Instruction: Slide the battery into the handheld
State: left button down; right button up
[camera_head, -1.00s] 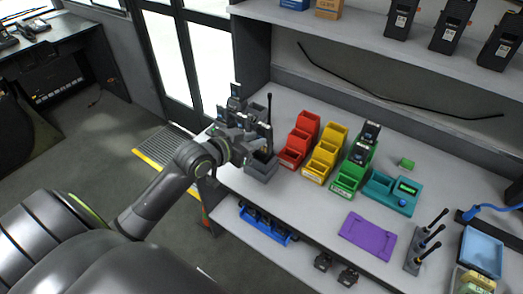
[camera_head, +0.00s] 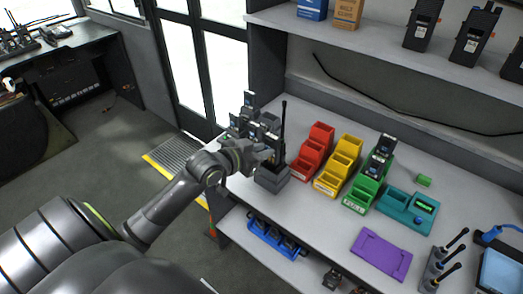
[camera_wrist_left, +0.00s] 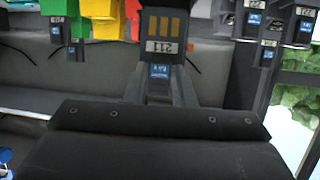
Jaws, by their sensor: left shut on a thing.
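My left gripper (camera_head: 264,154) is shut on a dark battery, which shows best in the left wrist view (camera_wrist_left: 166,28) with gold contacts and a white label. The gripper fingers (camera_wrist_left: 167,90) sit at the battery's lower end in that view. In the head view the handheld (camera_head: 283,128), dark with a tall antenna, stands upright in a grey holder (camera_head: 272,179), right beside the gripper. The gripper partly hides the handheld's lower body, and I cannot tell whether the battery touches it. My right gripper is not in view.
Grey bins with several dark batteries (camera_head: 249,101) stand just behind the gripper. Red (camera_head: 314,150), yellow (camera_head: 338,165) and green (camera_head: 368,185) stepped bins are to the right. A teal device (camera_head: 408,207) and purple tray (camera_head: 381,253) lie further right. A shelf (camera_head: 400,60) overhangs the bench.

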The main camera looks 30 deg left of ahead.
aim_at(270, 160)
pick_arm(q)
jog(key=shift+f+b, duration=1.7)
jog(key=shift+f, duration=0.45)
jog(key=shift+f, duration=0.3)
jog(key=c, duration=1.1)
grip_release()
jog(key=shift+c, duration=0.2)
jog(key=p+v, duration=0.4)
jog(key=v, duration=1.3)
jog(key=shift+s, duration=0.2)
